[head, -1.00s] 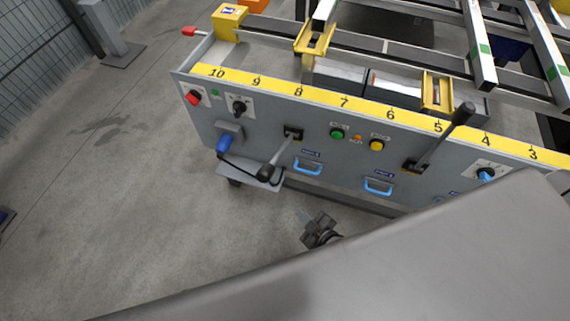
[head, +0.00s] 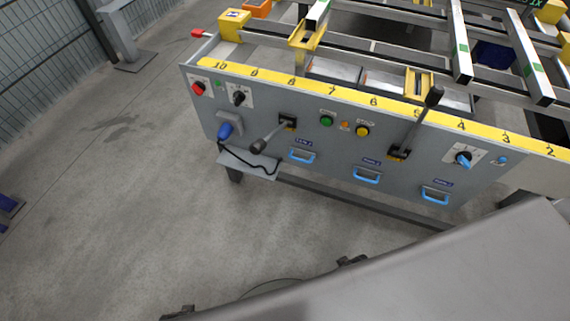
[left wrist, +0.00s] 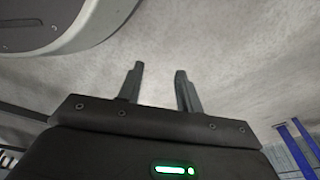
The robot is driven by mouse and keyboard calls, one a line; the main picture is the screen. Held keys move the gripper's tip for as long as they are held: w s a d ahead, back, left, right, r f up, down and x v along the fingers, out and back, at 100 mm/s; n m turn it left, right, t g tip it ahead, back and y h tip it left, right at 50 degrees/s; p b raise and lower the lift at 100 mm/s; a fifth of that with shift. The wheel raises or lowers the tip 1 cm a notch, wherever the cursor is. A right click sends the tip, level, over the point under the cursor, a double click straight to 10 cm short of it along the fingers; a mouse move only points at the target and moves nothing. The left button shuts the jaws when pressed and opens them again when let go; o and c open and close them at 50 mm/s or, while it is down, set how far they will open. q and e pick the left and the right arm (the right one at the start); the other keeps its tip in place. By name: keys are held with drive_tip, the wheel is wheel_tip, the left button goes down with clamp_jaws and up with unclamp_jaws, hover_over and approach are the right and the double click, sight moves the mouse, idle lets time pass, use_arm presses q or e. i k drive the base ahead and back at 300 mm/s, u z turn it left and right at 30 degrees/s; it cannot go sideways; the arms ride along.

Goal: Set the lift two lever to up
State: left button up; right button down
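Two black-handled levers are on the grey control panel (head: 320,165) in the head view. The left lever (head: 268,137) slopes down and toward the left from its dark slot plate. The right lever (head: 419,120) points up, its knob above the yellow scale. The small labels are too small to read, so I cannot tell which is lift two. My left gripper (left wrist: 160,88) shows in the left wrist view with its two fingers apart and nothing between them, over grey floor. In the head view, small dark parts show low down, apart from the panel. My right gripper is not identifiable.
The panel also has a red knob (head: 198,88), a green button (head: 326,120), a yellow button (head: 362,131), a blue plug (head: 225,130) and several blue handles (head: 303,156). A roller frame lies behind. The floor (head: 130,200) at left is clear.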

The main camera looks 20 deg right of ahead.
sight(256, 147)
drive_tip(key=k, duration=0.1)
drive_tip(key=u, duration=1.55)
drive_tip(key=i, duration=0.9)
drive_tip(key=z, duration=2.3)
